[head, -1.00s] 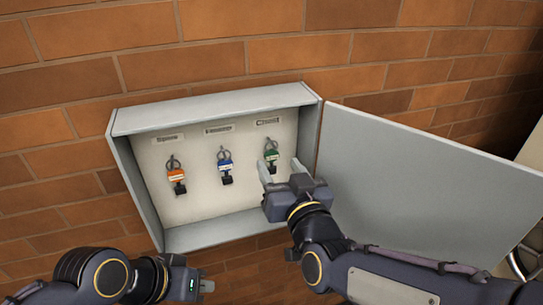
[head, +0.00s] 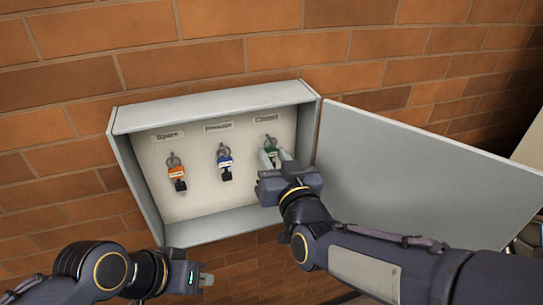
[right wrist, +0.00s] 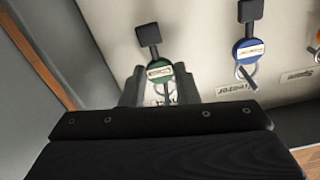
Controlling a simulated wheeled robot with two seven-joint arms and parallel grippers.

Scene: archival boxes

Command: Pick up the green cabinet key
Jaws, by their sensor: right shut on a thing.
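The green cabinet key (head: 271,149), with a green tag and a black bow, hangs on the right side inside the open wall cabinet, under the right-hand label. In the right wrist view its green tag (right wrist: 159,71) sits between the fingers and its black end sticks out beyond them. My right gripper (head: 274,158) is shut on this key, with a finger on each side. The fingers partly hide the key in the head view. My left gripper (head: 206,280) is low at the left, away from the cabinet; its finger gap is not clear.
A blue-tagged key (head: 224,161) and an orange-tagged key (head: 176,172) hang to the left in the same grey cabinet (head: 213,110). The cabinet door (head: 415,165) stands open to the right, close to my right arm. A brick wall (head: 60,150) surrounds the cabinet.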

